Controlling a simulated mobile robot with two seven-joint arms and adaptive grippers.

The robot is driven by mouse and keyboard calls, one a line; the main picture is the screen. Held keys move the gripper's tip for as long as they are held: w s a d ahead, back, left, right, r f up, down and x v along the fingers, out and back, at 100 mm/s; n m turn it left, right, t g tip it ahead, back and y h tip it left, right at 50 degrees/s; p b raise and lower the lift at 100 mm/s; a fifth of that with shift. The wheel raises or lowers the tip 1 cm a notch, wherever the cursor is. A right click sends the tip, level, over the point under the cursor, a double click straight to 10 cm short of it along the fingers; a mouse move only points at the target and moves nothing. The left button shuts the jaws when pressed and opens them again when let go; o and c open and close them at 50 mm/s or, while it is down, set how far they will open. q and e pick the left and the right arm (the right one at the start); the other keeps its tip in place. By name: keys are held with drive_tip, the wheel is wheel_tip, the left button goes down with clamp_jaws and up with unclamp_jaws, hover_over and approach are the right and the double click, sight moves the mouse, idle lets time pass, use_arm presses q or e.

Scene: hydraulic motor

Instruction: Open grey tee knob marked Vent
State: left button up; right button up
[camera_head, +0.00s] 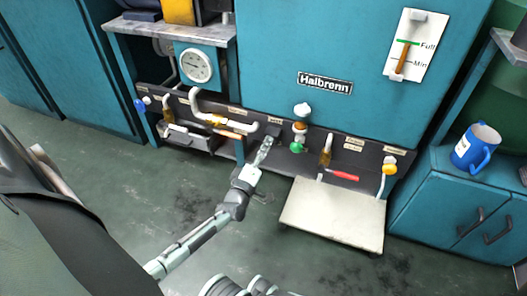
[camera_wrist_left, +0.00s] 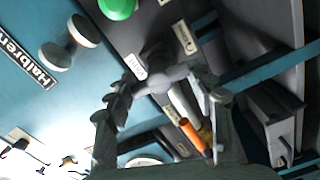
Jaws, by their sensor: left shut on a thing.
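The grey tee knob (camera_wrist_left: 168,76) sits on the dark panel strip, with a small white label (camera_wrist_left: 135,67) beside it that I cannot read. In the head view the knob (camera_head: 271,130) is a small dark shape just beyond my fingertips. My left gripper (camera_head: 264,148) reaches up to the panel from below. In the left wrist view the fingers of my left gripper (camera_wrist_left: 165,90) stand on both sides of the knob and are shut on it. The fingers partly hide it. My right gripper is not in view.
A green knob (camera_head: 296,147) is close on the right of the grey knob. White pipework with an orange part (camera_head: 228,134) is on the left. A blue mug (camera_head: 474,148) sits on a cabinet.

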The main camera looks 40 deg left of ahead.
use_arm(q)
drive_tip(key=shift+n, duration=0.6)
drive_tip(key=o, duration=1.1)
drive_tip(key=shift+o, duration=0.2)
drive_tip(key=v, duration=1.2)
drive_tip(key=shift+s+f, duration=0.1)
drive_tip(key=shift+f, duration=0.05)
